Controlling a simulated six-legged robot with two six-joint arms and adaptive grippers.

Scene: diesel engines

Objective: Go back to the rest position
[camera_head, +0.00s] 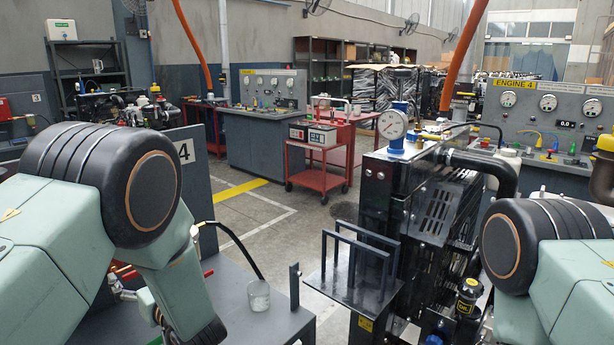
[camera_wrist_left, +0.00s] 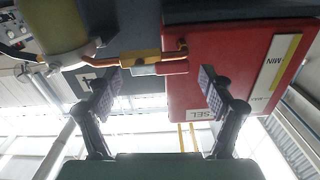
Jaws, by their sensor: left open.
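My left gripper (camera_wrist_left: 160,80) shows in the left wrist view with its two dark fingers spread wide apart. Nothing is held between them. Beyond the fingertips are a brass-coloured fitting (camera_wrist_left: 140,60) and a red box (camera_wrist_left: 235,60) with pale labels; I cannot tell the exact gap to them. In the head view my left arm comes in from the left and bends down to the bottom edge, with its gripper out of sight. My right arm shows at the right edge, and its gripper is not in view.
A grey bench (camera_head: 237,300) with a clear beaker (camera_head: 258,296) lies beside my left forearm. A black engine unit (camera_head: 425,205) with a gauge (camera_head: 392,124) stands between my arms. A red cart (camera_head: 318,180) and control consoles stand behind. Open floor (camera_head: 265,215) lies in the middle.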

